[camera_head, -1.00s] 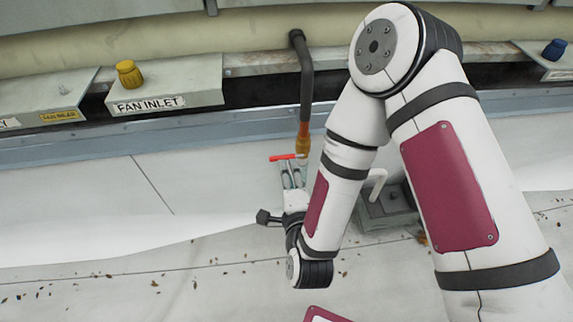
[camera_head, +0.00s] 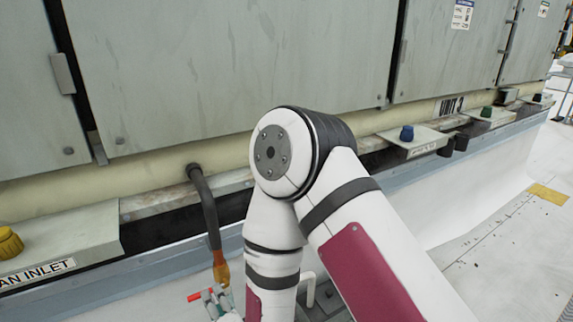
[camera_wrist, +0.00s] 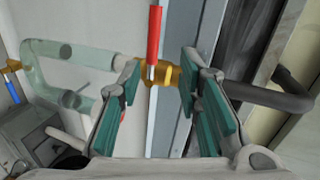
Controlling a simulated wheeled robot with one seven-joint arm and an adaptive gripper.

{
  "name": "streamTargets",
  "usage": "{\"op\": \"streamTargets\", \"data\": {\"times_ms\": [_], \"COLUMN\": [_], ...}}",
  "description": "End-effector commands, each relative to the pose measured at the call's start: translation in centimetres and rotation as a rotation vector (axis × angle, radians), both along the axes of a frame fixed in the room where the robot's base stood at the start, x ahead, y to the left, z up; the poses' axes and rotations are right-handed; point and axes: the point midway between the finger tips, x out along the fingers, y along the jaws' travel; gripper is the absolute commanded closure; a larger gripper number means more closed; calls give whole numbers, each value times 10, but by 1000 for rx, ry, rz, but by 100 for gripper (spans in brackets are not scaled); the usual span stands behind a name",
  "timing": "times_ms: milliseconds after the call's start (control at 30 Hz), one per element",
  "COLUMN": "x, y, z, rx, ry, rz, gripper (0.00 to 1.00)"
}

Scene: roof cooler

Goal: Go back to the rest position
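My gripper (camera_wrist: 160,85) shows in the wrist view with its two teal-padded fingers spread apart and nothing clamped between them. A brass valve (camera_wrist: 161,74) with a red lever (camera_wrist: 153,35) lies between and beyond the fingertips. I cannot tell the exact gap to it. In the head view my gripper (camera_head: 217,303) is at the bottom edge, partly cut off, just beside the red lever (camera_head: 207,295). The brass valve (camera_head: 221,272) hangs there at the end of a dark pipe (camera_head: 205,205).
The cooler's grey panels (camera_head: 230,60) fill the back. A ledge with a yellow knob (camera_head: 10,243) and FAN INLET label is at the left; a blue knob (camera_head: 407,133) is at the right. Glassy pipe (camera_wrist: 60,58) and a grey box (camera_wrist: 35,145) sit beside the valve. Roof floor (camera_head: 500,245) at right is clear.

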Motion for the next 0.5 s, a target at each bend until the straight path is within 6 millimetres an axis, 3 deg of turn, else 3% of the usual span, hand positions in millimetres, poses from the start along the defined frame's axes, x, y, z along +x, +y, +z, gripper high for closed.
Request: {"op": "streamTargets", "data": {"times_ms": [33,200,367,500], "x": [13,37,50,51], "y": [-4,-23,-54,-90], "z": [12,35,60,83], "rx": [-46,-240,-424,-578], "ry": [-5,22,57,98], "rz": [13,84,146,199], "gripper": [68,68,68,68]}}
